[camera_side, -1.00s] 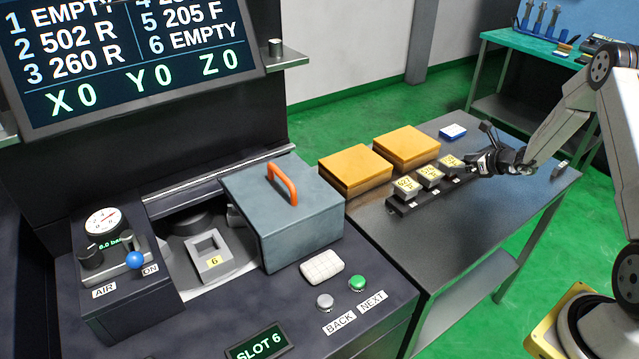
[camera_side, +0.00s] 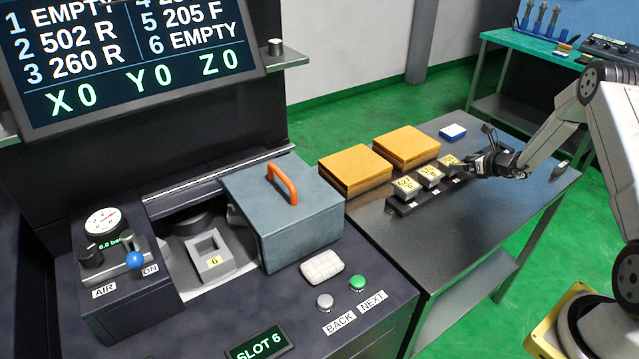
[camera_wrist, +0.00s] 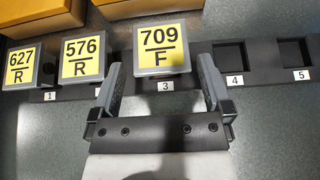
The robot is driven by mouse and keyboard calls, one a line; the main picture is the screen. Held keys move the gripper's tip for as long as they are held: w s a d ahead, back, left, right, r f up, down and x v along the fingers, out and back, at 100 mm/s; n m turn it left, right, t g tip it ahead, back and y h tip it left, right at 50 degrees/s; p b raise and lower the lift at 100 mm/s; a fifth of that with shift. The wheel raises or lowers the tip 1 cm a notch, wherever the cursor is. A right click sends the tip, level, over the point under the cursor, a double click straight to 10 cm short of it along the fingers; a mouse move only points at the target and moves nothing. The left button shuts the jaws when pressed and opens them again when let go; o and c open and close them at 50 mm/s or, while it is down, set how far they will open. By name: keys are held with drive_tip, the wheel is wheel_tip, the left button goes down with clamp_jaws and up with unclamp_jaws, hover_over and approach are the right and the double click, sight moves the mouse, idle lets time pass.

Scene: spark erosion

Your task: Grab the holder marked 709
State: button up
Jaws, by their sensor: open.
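The holder marked 709 F (camera_wrist: 162,50), grey with a yellow label, sits in the rack (camera_wrist: 260,98) at the slot marked 3. It also shows in the side view (camera_side: 449,161), partly hidden by my gripper. My gripper (camera_wrist: 159,68) is open, with one finger to the left and one to the right of this holder in the wrist view, with gaps at both sides. Whether the fingers are level with the holder cannot be told. The holders marked 576 R (camera_wrist: 83,56) and 627 R (camera_wrist: 21,66) stand to its left in the same rack.
Rack places 4 and 5 are empty. Two orange-topped blocks (camera_side: 407,147) lie behind the rack, with a blue-and-white item (camera_side: 453,131) beyond. The table (camera_side: 440,225) is clear in front. The machine with a grey orange-handled box (camera_side: 290,225) stands to the left.

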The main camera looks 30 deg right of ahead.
sight(451, 161)
drive_tip(key=shift+w, duration=0.1)
drive_tip(key=shift+x, duration=2.55)
drive_tip(key=shift+f, duration=0.1)
drive_tip(key=shift+c, duration=0.2)
clamp_jaws()
